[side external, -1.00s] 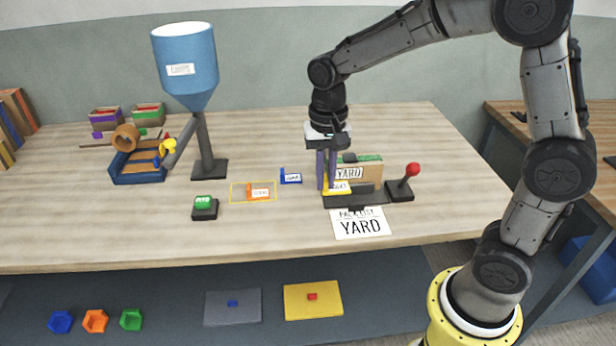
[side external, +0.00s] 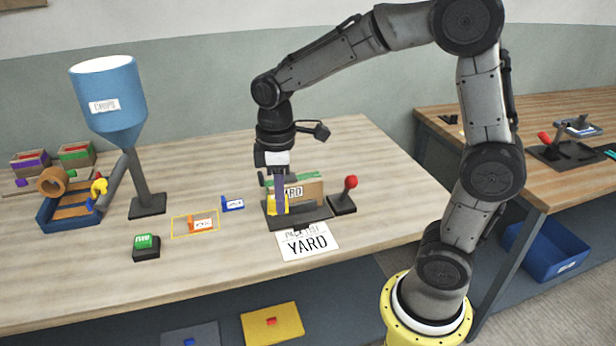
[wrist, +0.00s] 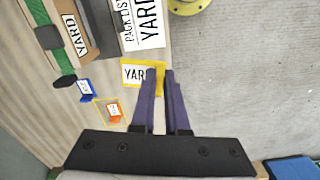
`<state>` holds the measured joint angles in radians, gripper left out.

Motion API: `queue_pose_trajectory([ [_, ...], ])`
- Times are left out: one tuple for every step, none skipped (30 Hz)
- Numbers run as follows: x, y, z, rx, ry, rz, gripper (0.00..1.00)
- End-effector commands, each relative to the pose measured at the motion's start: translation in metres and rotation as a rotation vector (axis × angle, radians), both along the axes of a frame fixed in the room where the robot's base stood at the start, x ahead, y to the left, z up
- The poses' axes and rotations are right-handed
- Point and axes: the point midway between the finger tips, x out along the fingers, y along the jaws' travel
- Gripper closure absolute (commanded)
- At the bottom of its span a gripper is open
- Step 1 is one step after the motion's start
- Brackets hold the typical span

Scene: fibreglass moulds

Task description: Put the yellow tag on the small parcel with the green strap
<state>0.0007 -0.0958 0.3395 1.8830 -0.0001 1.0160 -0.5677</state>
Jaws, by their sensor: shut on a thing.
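My gripper (side external: 280,206), with purple fingers, is shut on the yellow tag (side external: 272,208). In the wrist view the tag (wrist: 132,73) shows a white face reading "YAR", partly covered by the fingers (wrist: 162,72). A cardboard parcel with a green strap (side external: 309,188) and a "YARD" label sits on a dark holder (side external: 312,212). My gripper and the tag are in front of its left part in the side view; I cannot tell if they touch it. The parcel also shows at top left in the wrist view (wrist: 85,28). Another green-strapped parcel (side external: 76,160) stands at the back left.
A "PACK LIST YARD" sheet (side external: 308,243) lies before the holder. A red-knobbed lever (side external: 350,183) stands right of it. A blue tag (side external: 232,205), an orange tag (side external: 201,225) and a green button (side external: 146,243) are left. A blue hopper (side external: 112,105) stands farther left.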

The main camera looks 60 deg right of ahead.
Motion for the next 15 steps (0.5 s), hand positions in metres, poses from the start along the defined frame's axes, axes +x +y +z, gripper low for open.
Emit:
queue_pose_trajectory([
  [-0.001, -0.003, 0.002, 0.000, -0.001, 0.076, 1.00],
  [-0.002, -0.004, 0.003, 0.000, -0.002, 0.127, 1.00],
  [-0.003, -0.005, 0.005, 0.000, -0.003, 0.192, 1.00],
  [-0.004, -0.007, 0.006, 0.000, -0.003, 0.242, 1.00],
  [-0.005, -0.008, 0.007, 0.000, -0.004, 0.291, 1.00],
  [-0.006, -0.010, 0.008, -0.001, -0.004, 0.356, 1.00],
  [-0.007, -0.012, 0.009, 0.000, -0.003, 0.404, 1.00],
  [-0.008, -0.014, 0.010, 0.000, -0.003, 0.451, 1.00],
  [-0.009, -0.016, 0.012, -0.001, -0.002, 0.517, 1.00],
  [-0.010, -0.018, 0.013, 0.000, -0.002, 0.563, 1.00],
  [-0.011, -0.019, 0.014, 0.000, -0.002, 0.611, 1.00],
  [-0.012, -0.022, 0.016, 0.000, -0.003, 0.674, 1.00],
  [-0.013, -0.024, 0.017, 0.000, -0.003, 0.721, 1.00],
  [-0.014, -0.026, 0.018, -0.001, -0.003, 0.769, 1.00],
  [-0.016, -0.028, 0.020, 0.000, -0.002, 0.831, 1.00],
])
